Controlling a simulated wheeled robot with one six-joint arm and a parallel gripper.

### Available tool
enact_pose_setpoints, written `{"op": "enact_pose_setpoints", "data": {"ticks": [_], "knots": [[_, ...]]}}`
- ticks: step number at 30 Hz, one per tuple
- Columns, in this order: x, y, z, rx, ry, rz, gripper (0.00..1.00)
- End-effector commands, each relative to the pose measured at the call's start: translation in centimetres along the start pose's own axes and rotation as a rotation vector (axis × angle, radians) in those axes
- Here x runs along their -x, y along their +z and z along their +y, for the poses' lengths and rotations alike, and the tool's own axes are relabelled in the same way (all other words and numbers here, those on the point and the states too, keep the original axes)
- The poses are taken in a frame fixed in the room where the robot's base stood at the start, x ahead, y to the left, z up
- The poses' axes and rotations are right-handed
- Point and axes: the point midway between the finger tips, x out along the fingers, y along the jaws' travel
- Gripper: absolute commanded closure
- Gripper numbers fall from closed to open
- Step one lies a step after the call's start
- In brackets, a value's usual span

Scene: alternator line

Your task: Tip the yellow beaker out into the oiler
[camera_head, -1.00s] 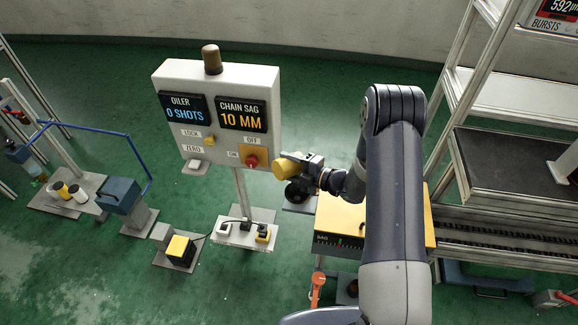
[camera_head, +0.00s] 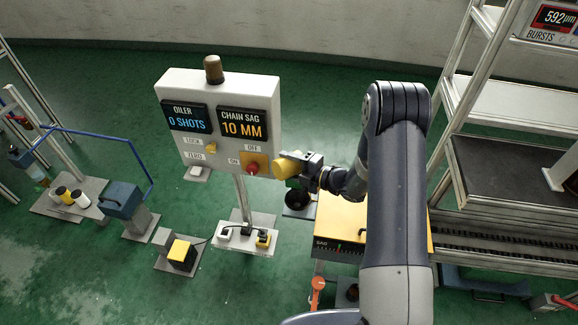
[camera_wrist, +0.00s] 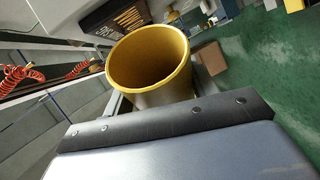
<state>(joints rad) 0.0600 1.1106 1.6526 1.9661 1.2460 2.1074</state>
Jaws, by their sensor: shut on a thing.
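My gripper (camera_head: 300,168) is shut on the yellow beaker (camera_head: 287,164) in the head view, just right of the panel's red knob. In the wrist view the beaker (camera_wrist: 152,96) fills the upper middle. Its open mouth and bare yellow inner wall show, but I cannot tell what lies at its bottom. The panel's display (camera_head: 187,117) reads OILER 0 SHOTS. A dark round pot (camera_head: 298,199) stands below the beaker, apart from it, beside the yellow-topped cabinet (camera_head: 335,220). I cannot tell for sure whether this pot is the oiler.
The pale control panel (camera_head: 225,95) with a red knob (camera_head: 253,168) stands close to the beaker's left. A metal rack (camera_head: 505,110) is at the right. A blue box on a post (camera_head: 120,198) and small jars (camera_head: 70,196) stand at the left.

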Motion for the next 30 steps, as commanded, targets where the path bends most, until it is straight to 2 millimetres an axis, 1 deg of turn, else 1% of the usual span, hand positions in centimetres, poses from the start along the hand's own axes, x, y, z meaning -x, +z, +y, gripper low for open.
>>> {"op": "enact_pose_setpoints", "data": {"ticks": [6,9,16,30], "knots": [[0.03,-0.16,0.54,0.268,-0.108,-0.063,0.69],[0.03,-0.14,0.56,0.342,-0.139,-0.081,0.69],[0.09,-0.16,0.79,0.468,-0.190,-0.113,0.69],[0.13,-0.20,1.05,0.632,-0.260,-0.153,0.69]]}}
